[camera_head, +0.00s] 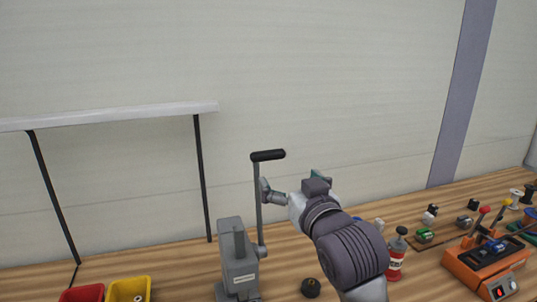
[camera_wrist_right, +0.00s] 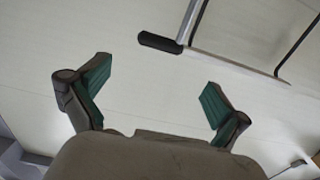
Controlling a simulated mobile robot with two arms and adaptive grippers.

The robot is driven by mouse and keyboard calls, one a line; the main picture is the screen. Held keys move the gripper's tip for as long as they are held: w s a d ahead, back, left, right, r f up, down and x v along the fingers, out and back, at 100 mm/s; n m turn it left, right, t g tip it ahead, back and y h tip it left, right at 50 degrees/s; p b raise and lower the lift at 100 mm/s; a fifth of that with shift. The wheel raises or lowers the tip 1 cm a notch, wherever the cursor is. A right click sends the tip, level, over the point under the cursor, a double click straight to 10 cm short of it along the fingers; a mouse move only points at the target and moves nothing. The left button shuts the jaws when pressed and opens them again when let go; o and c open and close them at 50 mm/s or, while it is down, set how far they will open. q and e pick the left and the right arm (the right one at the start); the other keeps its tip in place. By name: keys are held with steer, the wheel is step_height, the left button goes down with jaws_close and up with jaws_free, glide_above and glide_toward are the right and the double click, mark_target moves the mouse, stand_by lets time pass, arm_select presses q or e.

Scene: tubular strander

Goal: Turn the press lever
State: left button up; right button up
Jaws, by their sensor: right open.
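The press (camera_head: 239,262) is a grey block standing on the wooden bench in the head view. Its lever (camera_head: 259,205) is a thin grey rod rising upright from the press's right side, with a black handle (camera_head: 268,155) at the top pointing right. My right gripper (camera_head: 291,188) is just to the right of the lever, below the handle; one finger looks very near the rod, and I cannot tell if they touch. In the right wrist view the gripper (camera_wrist_right: 152,90) is open and empty, with green pads apart. The black handle (camera_wrist_right: 160,42) shows beyond the fingertips. My left gripper is not in view.
The wooden bench (camera_head: 180,262) runs along a pale wall. A shelf (camera_head: 110,115) on black posts stands left. Red (camera_head: 82,294) and yellow (camera_head: 129,289) bins are at lower left. A red bottle (camera_head: 396,258), an orange device (camera_head: 486,270) and several small parts lie right.

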mark_target(270, 156)
steer(key=p+x, duration=0.4)
steer(key=x, duration=0.8)
steer(key=shift+w+a+p, duration=0.15)
steer(key=shift+w+p, duration=0.25)
steer(key=shift+w+a, duration=0.1)
steer(key=shift+w, duration=0.25)
